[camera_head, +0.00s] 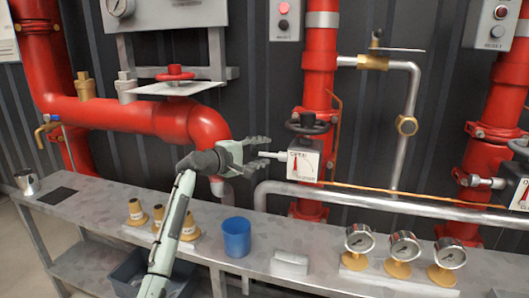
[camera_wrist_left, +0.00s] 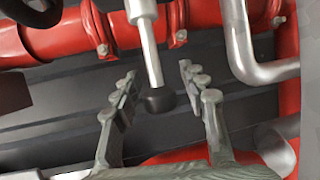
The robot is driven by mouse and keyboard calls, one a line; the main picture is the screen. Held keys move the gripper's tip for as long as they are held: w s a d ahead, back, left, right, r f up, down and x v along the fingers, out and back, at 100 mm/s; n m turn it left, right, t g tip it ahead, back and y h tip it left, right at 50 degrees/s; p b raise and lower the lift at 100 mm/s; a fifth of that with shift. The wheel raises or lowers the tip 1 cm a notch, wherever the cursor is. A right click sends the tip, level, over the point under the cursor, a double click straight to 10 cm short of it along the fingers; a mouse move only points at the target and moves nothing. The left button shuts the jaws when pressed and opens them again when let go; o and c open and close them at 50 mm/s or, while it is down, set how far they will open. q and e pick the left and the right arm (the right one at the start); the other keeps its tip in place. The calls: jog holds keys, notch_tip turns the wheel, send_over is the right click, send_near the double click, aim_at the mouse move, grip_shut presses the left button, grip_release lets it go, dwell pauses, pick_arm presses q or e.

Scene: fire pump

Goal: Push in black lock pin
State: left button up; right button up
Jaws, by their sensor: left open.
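The lock pin is a silver rod (camera_head: 272,154) sticking out to the left from the white indicator box (camera_head: 305,162) on the middle red pipe. In the left wrist view its black rounded knob (camera_wrist_left: 160,100) hangs at the end of the silver rod (camera_wrist_left: 149,50). My left gripper (camera_head: 268,153) is open, with its fingers pointing right toward the box. In the left wrist view the two fingers (camera_wrist_left: 158,72) stand on either side of the knob, with visible gaps. In the head view the knob is not clearly visible. My right gripper is not in view.
A black handwheel (camera_head: 307,124) sits above the box. A similar rod with a black end (camera_head: 480,181) is at the right pipe. Below, the grey bench (camera_head: 330,250) holds a blue cup (camera_head: 236,237), brass fittings (camera_head: 137,211) and several gauges (camera_head: 404,246).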

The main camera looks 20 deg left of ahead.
pick_arm(q)
jog(key=shift+w+d+f, duration=0.15)
jog(key=shift+w+d, duration=0.15)
jog(key=shift+w, duration=0.25)
grip_shut()
